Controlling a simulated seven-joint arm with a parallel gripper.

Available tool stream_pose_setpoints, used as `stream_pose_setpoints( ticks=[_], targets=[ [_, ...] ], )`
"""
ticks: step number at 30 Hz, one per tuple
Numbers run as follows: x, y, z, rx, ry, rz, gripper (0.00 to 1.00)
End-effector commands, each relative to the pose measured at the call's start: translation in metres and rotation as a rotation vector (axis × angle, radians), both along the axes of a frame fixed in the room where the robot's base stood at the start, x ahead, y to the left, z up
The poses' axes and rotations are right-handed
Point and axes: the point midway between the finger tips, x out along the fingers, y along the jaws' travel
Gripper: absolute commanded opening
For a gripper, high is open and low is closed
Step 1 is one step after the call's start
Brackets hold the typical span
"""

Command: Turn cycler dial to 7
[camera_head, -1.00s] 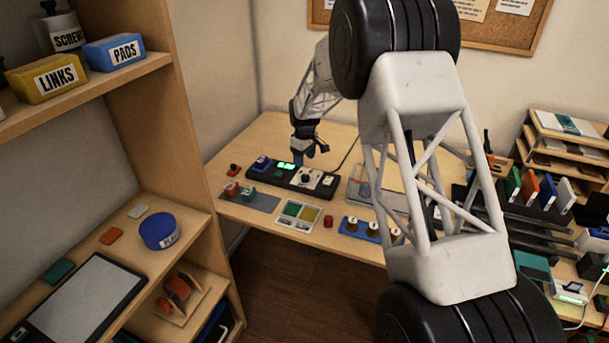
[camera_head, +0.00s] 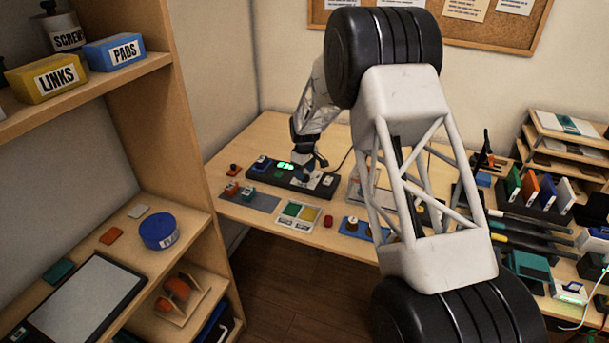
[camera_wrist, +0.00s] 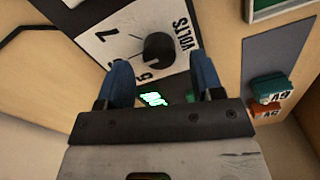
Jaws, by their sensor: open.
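The cycler (camera_head: 258,176) is a long black box on the table with a lit green display (camera_head: 286,166). Its dial, a round black knob (camera_wrist: 158,47) with a light pointer mark, sits on a white plate (camera_wrist: 118,32) printed with 7, 6 and VOLTS. The pointer's exact setting is hard to read. My gripper (camera_wrist: 160,66) is open, its blue fingers apart on either side of the knob in the wrist view. I cannot tell whether they touch it. In the head view my gripper (camera_head: 309,165) is low over the dial end of the cycler and partly hides it.
A shelf (camera_head: 165,110) stands at left. Coloured folders (camera_head: 535,190) stand at right.

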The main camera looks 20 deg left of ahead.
Motion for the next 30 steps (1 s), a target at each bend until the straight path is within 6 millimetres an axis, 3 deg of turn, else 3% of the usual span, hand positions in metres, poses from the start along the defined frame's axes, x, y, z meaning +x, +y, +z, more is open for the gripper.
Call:
stream_pose_setpoints(
  ticks=[6,17,26,30],
  targets=[
    [0.000,0.000,-0.016,0.001,-0.001,0.000,0.60],
    [0.000,0.000,-0.018,0.001,-0.001,0.000,0.60],
    [0.000,0.000,-0.018,0.001,-0.001,0.000,0.14],
    [0.000,0.000,-0.018,0.001,-0.001,-0.002,0.11]
  ],
)
